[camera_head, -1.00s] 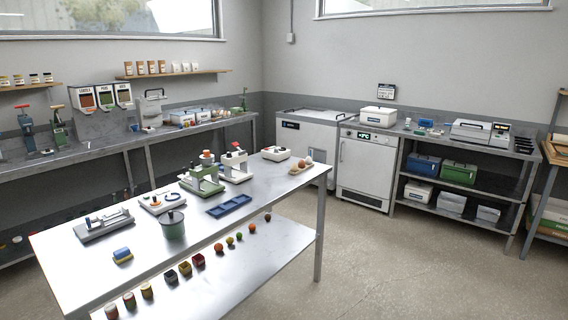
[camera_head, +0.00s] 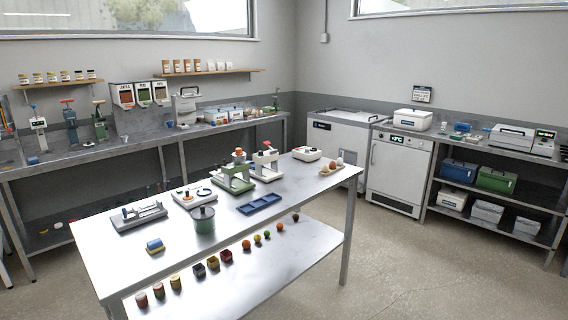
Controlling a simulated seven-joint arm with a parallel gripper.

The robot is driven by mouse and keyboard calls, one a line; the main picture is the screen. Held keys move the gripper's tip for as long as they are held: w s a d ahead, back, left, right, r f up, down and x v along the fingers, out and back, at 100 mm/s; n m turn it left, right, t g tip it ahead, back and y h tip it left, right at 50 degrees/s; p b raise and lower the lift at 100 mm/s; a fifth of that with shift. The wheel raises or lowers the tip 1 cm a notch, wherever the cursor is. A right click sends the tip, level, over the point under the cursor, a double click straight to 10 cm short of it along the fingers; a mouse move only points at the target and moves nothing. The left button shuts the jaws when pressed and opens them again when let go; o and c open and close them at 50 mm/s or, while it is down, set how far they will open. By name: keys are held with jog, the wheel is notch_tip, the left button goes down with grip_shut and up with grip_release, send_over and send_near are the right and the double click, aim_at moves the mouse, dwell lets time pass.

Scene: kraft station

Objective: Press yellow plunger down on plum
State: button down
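I cannot make out a yellow plunger for certain. A green press (camera_head: 235,178) with an orange piece at its top stands on the steel table (camera_head: 186,244), and a white press (camera_head: 266,165) with a red handle stands right behind it. A small dark round item (camera_head: 295,217), possibly the plum, lies on the table's lower shelf at the right end of a row of round fruit-like items. It is too small to tell for certain. Nothing touches it from above. My gripper is not in view.
The table also holds a grey-green pot (camera_head: 203,222), a blue tray (camera_head: 259,204), a blue-and-yellow block (camera_head: 155,246) and a clamp-like fixture (camera_head: 138,215). Several lever devices, including a red-handled one (camera_head: 69,121), stand on the back counter. The floor at right is clear.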

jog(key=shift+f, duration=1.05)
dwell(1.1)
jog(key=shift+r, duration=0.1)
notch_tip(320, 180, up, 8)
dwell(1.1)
